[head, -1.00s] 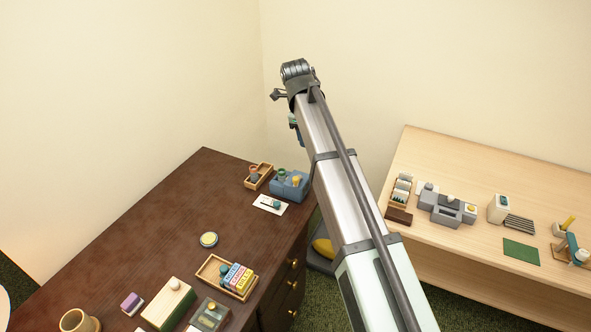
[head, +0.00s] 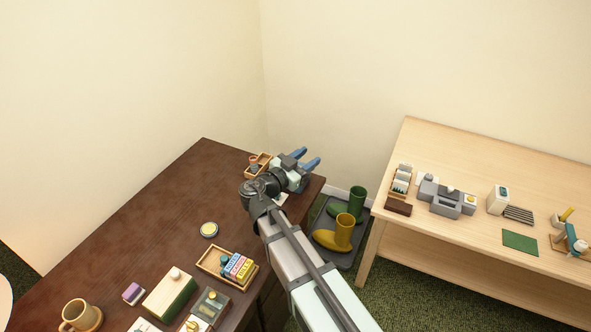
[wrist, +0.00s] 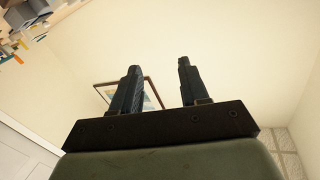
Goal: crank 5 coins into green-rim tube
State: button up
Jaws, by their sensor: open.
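My gripper (head: 310,156) is over the far right corner of the dark brown desk (head: 190,190), its two blue fingers apart and empty, pointing up and right. In the wrist view my gripper (wrist: 159,66) also shows open, with nothing between its fingers and pale wall beyond. The blue-grey device with green and yellow tops, seen earlier at this corner, is hidden behind my gripper and wrist. A wooden tray (head: 250,171) with an orange-topped piece stands just left of my gripper. I cannot make out coins, a crank or a green-rim tube now.
The desk's left middle is clear.

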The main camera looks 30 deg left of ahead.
jog(key=s+a+f+n+t+y, duration=0.1)
jog(key=s+a+f+n+y, duration=0.15)
jog(key=s+f, duration=0.2)
jog(key=s+a+f+n+y, duration=0.1)
jog(key=s+a+f+n, duration=0.1)
jog(key=s+a+f, duration=0.3)
jog(key=w+d, duration=0.1)
jog(key=w, duration=0.7)
jog(key=w+d+r, duration=0.1)
jog(key=w, duration=0.3)
jog(key=shift+w+d, duration=0.2)
jog(key=shift+d, duration=0.1)
jog(key=shift+c, duration=0.4)
grip_shut()
